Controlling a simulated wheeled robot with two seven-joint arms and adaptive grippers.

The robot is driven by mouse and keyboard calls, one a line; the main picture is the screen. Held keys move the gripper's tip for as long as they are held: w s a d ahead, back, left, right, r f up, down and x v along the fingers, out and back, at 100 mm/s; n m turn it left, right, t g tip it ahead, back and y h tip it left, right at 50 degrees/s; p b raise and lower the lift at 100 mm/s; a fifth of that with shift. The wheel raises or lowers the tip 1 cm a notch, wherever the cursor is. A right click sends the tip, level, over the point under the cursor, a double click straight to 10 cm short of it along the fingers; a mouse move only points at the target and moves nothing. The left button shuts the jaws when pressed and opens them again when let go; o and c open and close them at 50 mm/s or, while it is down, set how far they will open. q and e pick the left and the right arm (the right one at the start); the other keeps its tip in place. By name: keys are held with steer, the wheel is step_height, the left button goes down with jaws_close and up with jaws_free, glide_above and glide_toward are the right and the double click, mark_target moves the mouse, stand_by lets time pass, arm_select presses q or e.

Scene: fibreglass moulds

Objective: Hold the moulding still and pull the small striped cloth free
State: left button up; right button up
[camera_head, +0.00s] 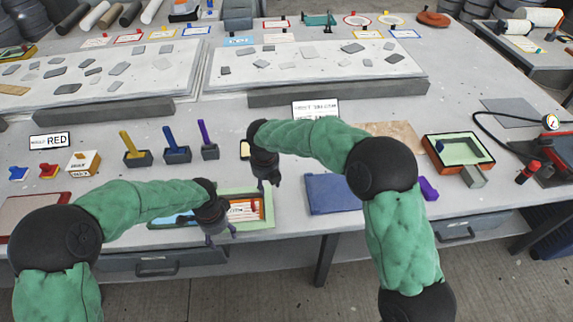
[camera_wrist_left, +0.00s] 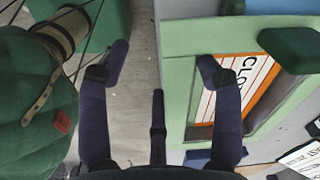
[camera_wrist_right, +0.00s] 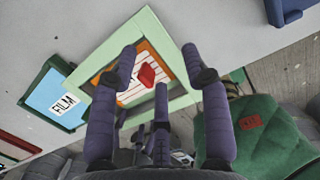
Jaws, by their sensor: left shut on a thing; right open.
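The moulding is a pale green frame (camera_head: 262,192) with an orange inner border, lying near the table's front edge. Inside it is the white striped cloth (camera_head: 243,211), with lettering partly hidden; the cloth also shows in the left wrist view (camera_wrist_left: 228,72). A small red piece (camera_wrist_right: 147,75) sits on the cloth. My left gripper (camera_head: 222,232) is shut on the frame's front wall, one finger outside over the floor and one inside. My right gripper (camera_head: 267,184) is open and empty, pointing down above the frame; its fingers (camera_wrist_right: 158,58) appear either side of the red piece.
A dark green tray with a blue FILM sheet (camera_wrist_right: 57,97) lies beside the frame. A blue flat block (camera_head: 333,194) is to the right. Several small bins with coloured handles (camera_head: 177,154) stand behind. The table's front edge is close to my left gripper.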

mark_target(268, 194)
steer(key=shift+w+d+f, duration=0.1)
steer(key=shift+w+f, duration=0.1)
steer(key=shift+f, duration=1.3)
steer(key=shift+w+f, duration=0.15)
steer(key=shift+f, duration=1.3)
steer(key=shift+s+a+f, duration=0.1)
steer(key=shift+s+a, duration=0.05)
steer(key=shift+a, duration=0.05)
steer(key=c, duration=0.8)
steer(key=o, duration=0.8)
steer(key=shift+d, duration=0.1)
step_height(268, 194, up, 12)
steer(key=s, duration=0.2)
steer(key=shift+w+f, duration=0.35)
steer(key=shift+f, duration=1.6)
steer(key=shift+w+f, duration=0.4)
steer(key=shift+f, duration=1.55)
steer(key=shift+w+f, duration=0.35)
steer(key=shift+f, duration=1.6)
